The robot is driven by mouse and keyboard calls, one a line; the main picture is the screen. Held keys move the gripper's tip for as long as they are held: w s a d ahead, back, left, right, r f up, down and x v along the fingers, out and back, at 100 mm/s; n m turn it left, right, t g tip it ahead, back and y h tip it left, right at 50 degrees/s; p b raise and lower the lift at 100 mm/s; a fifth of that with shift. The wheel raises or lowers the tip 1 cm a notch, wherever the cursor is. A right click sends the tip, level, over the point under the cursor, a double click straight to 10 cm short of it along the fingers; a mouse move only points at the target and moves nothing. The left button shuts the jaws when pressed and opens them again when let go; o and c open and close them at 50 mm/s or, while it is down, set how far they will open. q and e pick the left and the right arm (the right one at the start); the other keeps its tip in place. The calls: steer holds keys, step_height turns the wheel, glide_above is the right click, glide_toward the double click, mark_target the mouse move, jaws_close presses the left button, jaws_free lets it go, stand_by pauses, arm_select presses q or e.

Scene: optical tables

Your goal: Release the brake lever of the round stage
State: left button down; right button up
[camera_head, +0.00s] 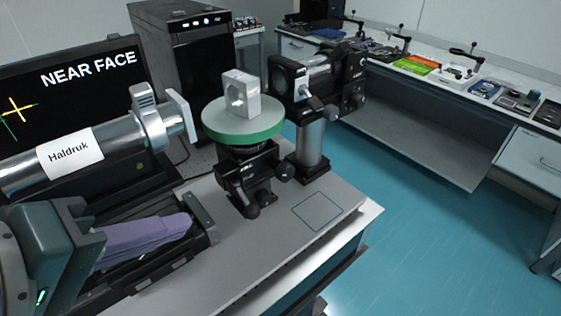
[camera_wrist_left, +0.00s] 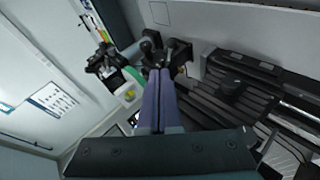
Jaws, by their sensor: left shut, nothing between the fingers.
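The round stage (camera_head: 243,133) is a disc with a pale top and green rim, on a black mount. Small black knobs or levers (camera_head: 253,209) stick out low at the mount's front; I cannot tell for sure which is the brake lever. In the left wrist view the stage's green rim (camera_wrist_left: 133,76) shows past the fingers, with dark mount parts (camera_wrist_left: 150,44) near the fingertips. My left gripper (camera_head: 189,223), with purple fingers, is shut and empty, left of the mount and apart from it in the head view. It also shows in the left wrist view (camera_wrist_left: 159,72). My right gripper is not in view.
A white block with a round opening (camera_head: 241,94) stands on the stage. A silver tube labelled Haldruk (camera_head: 75,155) lies left, above my left gripper. A black optic on a post (camera_head: 312,145) stands right. The table has a bare outlined square (camera_head: 318,212) at front right.

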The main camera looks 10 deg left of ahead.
mark_target(247, 203)
arm_select(q)
steer(key=w+a+f+n+t+b, duration=0.1)
steer(key=w+f+n+t+b, duration=0.1)
steer(key=f+n+b, duration=0.3)
steer(key=w+a+f+n+t+b, duration=0.1)
steer(key=w+f+n+t+b, duration=0.1)
steer(key=f+n+b, duration=0.3)
step_height(247, 203, down, 4)
steer(key=t+b, duration=0.1)
steer(key=b, duration=0.5)
steer(key=shift+w+r, duration=0.2)
steer(key=shift+r, duration=0.05)
steer(key=shift+w, duration=0.1)
steer(key=b+x, duration=0.1)
steer(key=x, duration=0.8)
steer(key=shift+w+d, duration=0.2)
steer(key=shift+w, duration=0.2)
